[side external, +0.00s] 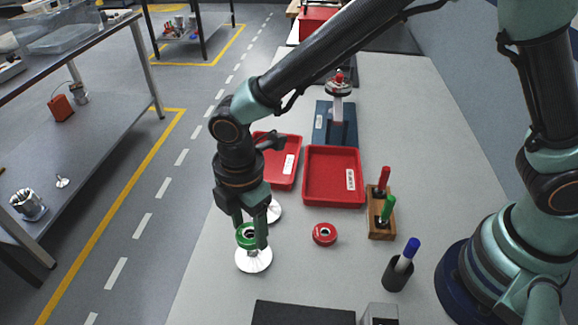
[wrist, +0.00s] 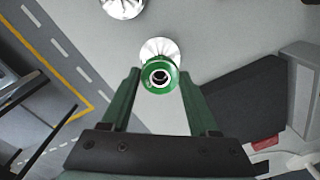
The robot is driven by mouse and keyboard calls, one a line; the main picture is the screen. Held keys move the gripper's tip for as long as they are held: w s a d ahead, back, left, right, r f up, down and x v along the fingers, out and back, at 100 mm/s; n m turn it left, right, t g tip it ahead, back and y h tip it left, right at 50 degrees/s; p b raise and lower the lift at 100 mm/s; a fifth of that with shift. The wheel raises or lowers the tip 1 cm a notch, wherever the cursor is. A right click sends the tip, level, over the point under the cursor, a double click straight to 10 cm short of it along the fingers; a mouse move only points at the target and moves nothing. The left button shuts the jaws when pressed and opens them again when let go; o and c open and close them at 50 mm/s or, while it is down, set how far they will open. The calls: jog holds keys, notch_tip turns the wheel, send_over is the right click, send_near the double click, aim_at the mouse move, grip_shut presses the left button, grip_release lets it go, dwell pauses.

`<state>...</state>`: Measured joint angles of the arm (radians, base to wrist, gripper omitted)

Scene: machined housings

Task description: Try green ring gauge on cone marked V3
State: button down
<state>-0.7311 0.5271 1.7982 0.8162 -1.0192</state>
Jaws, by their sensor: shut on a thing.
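My gripper (side external: 251,240) points down and is shut on the green ring gauge (side external: 243,236), one finger on each side. In the wrist view the green ring gauge (wrist: 160,75) sits between the fingertips, its bore facing the camera. A silver cone with a round base (side external: 253,261) stands right below the ring. In the wrist view that cone (wrist: 159,47) shows partly behind the ring. I cannot tell whether ring and cone touch. A second cone (side external: 274,211) stands farther back, partly hidden by my gripper. No V3 marking is readable.
A red ring (side external: 324,234) lies to the right. Two red trays (side external: 334,202) (side external: 291,181) are behind. A wooden block (side external: 381,228) holds red and green handled tools; a dark cup (side external: 396,275) holds a blue marker. A dark box (side external: 300,313) lies in front. The table's left edge is close.

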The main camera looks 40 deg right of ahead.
jog(key=shift+c, duration=0.3)
grip_release()
jog(key=shift+r, duration=0.1)
notch_tip(320, 180, up, 11)
jog(key=w+d+r+m+t+y, duration=0.1)
jog(key=d+r+m, duration=0.25)
jog(key=d, duration=0.35)
jog(key=w+d+r+m+t, duration=0.1)
jog(key=d+r+m, duration=0.2)
jog(key=d+m, duration=0.25)
jog(key=s+d+m+t+h, duration=0.1)
jog(key=s+d+m+t, duration=0.2)
jog(key=d+m, duration=0.8)
jog(key=s+d, duration=0.2)
jog(key=d, duration=0.3)
jog(key=shift+s+t, duration=0.15)
jog(key=shift+t, duration=0.15)
